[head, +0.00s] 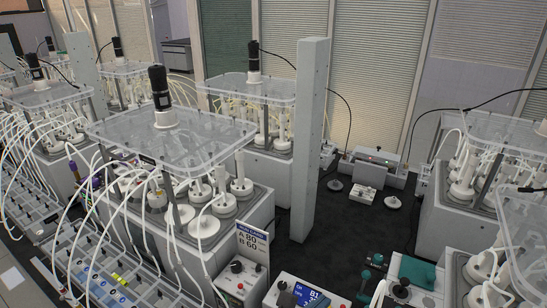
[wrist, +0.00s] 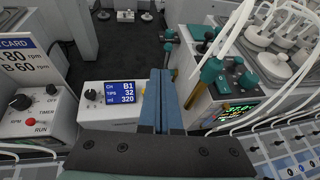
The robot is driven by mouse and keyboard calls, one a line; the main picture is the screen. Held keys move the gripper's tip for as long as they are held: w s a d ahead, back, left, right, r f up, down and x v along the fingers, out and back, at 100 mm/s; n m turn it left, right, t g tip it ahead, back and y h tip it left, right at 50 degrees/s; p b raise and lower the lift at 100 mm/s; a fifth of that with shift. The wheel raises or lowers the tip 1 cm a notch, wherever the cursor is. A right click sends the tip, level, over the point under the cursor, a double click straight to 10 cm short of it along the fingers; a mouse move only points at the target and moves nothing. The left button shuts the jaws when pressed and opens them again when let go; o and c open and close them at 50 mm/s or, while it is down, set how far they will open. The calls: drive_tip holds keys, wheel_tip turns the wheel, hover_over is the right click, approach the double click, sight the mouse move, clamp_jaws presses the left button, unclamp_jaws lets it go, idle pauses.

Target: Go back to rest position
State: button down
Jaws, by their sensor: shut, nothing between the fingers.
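My gripper (wrist: 160,76) shows in the wrist view, its two blue-grey fingers pressed together with nothing between them. The fingers point away from the camera, over the bench. Behind them is a white control box (wrist: 108,98) with a blue display reading B1, 32 and 320. Just right of the fingers is a unit with teal parts (wrist: 212,72). I cannot make out my gripper in the head view. There, the display box (head: 303,292) and the teal-topped unit (head: 413,271) stand at the bottom, right of centre.
A reactor with a clear lid (head: 170,137) and white tubes stands left of centre. A tall white pillar (head: 308,140) rises behind the boxes. A timer box (wrist: 35,120) with a card stands left in the wrist view.

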drive_tip(key=w+a+r+m+t+y+b, duration=0.2)
drive_tip(key=w+a+r+m+t+b, duration=0.15)
drive_tip(key=r+m, duration=0.65)
drive_tip(key=w+a+r+m+t+y+b, duration=0.25)
drive_tip(key=r+m+t, duration=0.25)
drive_tip(key=r, duration=0.8)
drive_tip(key=s+a+r+m+t+y+b, duration=0.2)
drive_tip(key=s+r+m, duration=0.4)
drive_tip(key=r, duration=0.5)
drive_tip(key=s+a+r+m+t+y+b, duration=0.2)
drive_tip(key=s+r+m+t, duration=0.4)
drive_tip(key=s+r, duration=0.5)
drive_tip(key=shift+s+a+r+t+y, duration=0.15)
drive_tip(key=shift+a+r+t+y, duration=0.25)
drive_tip(key=shift+a+t+y, duration=0.55)
drive_tip(key=shift+a+f+h, duration=0.1)
drive_tip(key=shift+a+h, duration=0.1)
drive_tip(key=shift+h, duration=0.1)
